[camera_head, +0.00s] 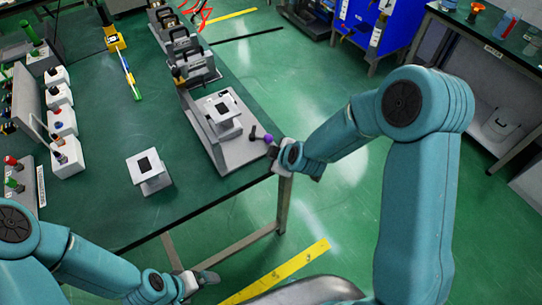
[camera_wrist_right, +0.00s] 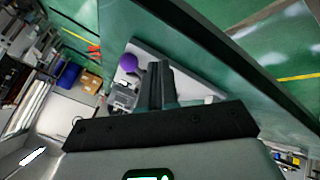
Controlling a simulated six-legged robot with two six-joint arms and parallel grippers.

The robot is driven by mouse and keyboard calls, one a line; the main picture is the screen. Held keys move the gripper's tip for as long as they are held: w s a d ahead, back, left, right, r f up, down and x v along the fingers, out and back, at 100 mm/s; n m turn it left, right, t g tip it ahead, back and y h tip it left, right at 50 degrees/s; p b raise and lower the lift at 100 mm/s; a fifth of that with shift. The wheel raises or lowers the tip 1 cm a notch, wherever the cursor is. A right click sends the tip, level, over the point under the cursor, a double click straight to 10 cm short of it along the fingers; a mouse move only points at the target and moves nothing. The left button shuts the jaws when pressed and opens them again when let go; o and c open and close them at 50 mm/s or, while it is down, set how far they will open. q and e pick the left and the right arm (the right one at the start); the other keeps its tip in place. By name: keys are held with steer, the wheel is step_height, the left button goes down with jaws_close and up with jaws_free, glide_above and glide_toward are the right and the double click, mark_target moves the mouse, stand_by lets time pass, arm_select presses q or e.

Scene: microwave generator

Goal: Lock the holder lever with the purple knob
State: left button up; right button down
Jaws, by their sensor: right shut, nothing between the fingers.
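The purple knob (camera_head: 268,138) is at the end of a short dark lever (camera_head: 254,133) at the right edge of the grey holder base (camera_head: 238,153). A white block with a black square top (camera_head: 222,108) stands on that base. My right gripper (camera_head: 277,151) is right beside the knob at the table edge. In the right wrist view, its dark fingers (camera_wrist_right: 161,80) are shut and empty, with the purple knob (camera_wrist_right: 128,62) just left of their tips; I cannot tell whether they touch. My left gripper (camera_head: 205,278) is low, in front of the table; its jaws are too small to read.
A second white block (camera_head: 149,173) stands on the green table left of the holder. Black-handled fixtures (camera_head: 188,58) stand behind the holder. White button boxes (camera_head: 62,120) line the left side. The table between them is mostly clear.

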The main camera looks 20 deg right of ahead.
steer(key=s+r+n+g+p, duration=0.1)
steer(key=s+r+p, duration=0.2)
steer(key=r+p, duration=0.5)
steer(key=shift+n+y, duration=0.3)
steer(key=x, duration=0.3)
steer(key=b+x, duration=0.1)
steer(key=x, duration=0.5)
steer(key=shift+s+d+f+b, duration=0.1)
steer(key=shift+d+f+b, duration=0.15)
steer(key=shift+f+b, duration=0.2)
steer(key=w, duration=0.1)
steer(key=w+d+p, duration=0.1)
steer(key=w, duration=0.1)
steer(key=shift+d+f, duration=0.2)
steer(key=shift+f, duration=0.1)
steer(key=shift+w+d+f, duration=0.1)
steer(key=shift+w+f, duration=0.05)
steer(key=shift+w, duration=0.2)
